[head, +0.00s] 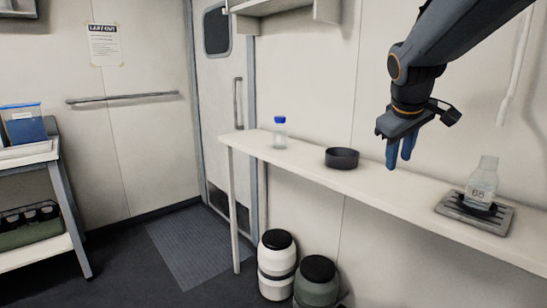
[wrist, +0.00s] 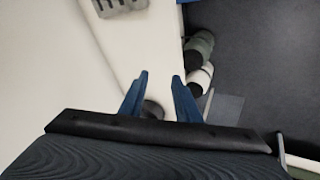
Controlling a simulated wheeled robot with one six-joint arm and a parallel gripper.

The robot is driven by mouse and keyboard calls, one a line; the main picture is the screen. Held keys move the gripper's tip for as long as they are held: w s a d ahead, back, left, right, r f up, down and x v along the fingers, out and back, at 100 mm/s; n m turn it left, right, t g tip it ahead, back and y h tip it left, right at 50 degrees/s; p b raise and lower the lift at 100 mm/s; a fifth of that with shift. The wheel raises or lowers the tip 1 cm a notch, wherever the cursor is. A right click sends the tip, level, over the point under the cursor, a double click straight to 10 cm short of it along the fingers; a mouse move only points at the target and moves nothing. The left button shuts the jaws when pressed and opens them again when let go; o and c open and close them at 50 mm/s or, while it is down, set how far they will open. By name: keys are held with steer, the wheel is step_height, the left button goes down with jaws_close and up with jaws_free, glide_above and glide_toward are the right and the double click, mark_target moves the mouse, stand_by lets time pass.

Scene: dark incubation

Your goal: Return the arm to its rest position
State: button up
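My gripper (head: 398,160) hangs fingers-down from my arm in the head view, above the white shelf (head: 400,190). Its two blue fingers are apart with nothing between them; the wrist view also shows the gripper (wrist: 161,76) open and empty. To its left on the shelf stands a dark round bowl (head: 342,158), partly hidden behind the gripper in the wrist view (wrist: 153,108). To its right, a clear flask (head: 483,178) with a label stands upright on a grey ridged tray (head: 446,207), apart from the gripper.
A clear bottle with a blue cap (head: 280,133) stands at the shelf's left end. A white drum (head: 277,262) and a green drum (head: 317,281) stand on the floor by the shelf. A rack (head: 66,215) is at the left. The floor between is open.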

steer(key=s+a+f+m+g+y, duration=0.1)
steer(key=s+a+f, duration=0.4)
steer(key=s+f, duration=0.6)
steer(key=s+a+f+m+g+y+p, duration=0.1)
steer(key=s+a+f+m+g, duration=0.2)
steer(key=s+a+f, duration=0.3)
steer(key=s+f+g, duration=0.1)
steer(key=s+f, duration=0.4)
steer(key=s, duration=0.2)
steer(key=shift+f+m+g+y, duration=0.15)
steer(key=shift+m+g+y, duration=0.25)
stand_by(1.2)
